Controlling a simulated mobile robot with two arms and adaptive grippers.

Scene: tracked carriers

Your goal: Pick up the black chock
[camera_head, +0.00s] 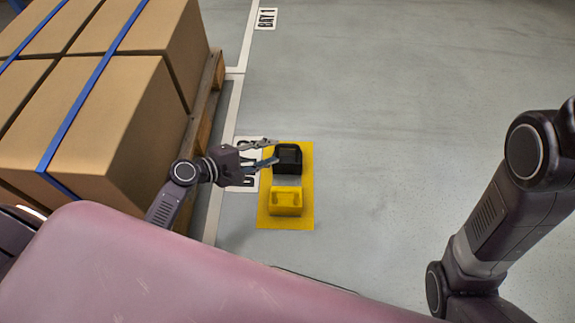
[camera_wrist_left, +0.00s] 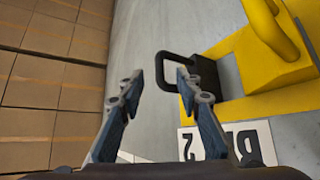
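The black chock (camera_head: 288,159) stands on a yellow floor mat (camera_head: 306,185) in the head view. In the left wrist view the black chock (camera_wrist_left: 207,78) shows beyond the fingertips, its loop handle reaching towards the gap between them. My left gripper (camera_head: 276,152) is open at the left side of the black chock. It also shows open in the left wrist view (camera_wrist_left: 158,84), with nothing clearly held. One finger hides part of the chock, and I cannot tell whether they touch. My right gripper is out of view; only the right arm shows.
A yellow chock (camera_head: 286,203) stands on the mat just below the black one. A pallet (camera_head: 204,105) with strapped cardboard boxes (camera_head: 100,120) is at the left, close to my left arm. A bay label (camera_head: 247,150) lies beside the mat. The floor at the right is clear.

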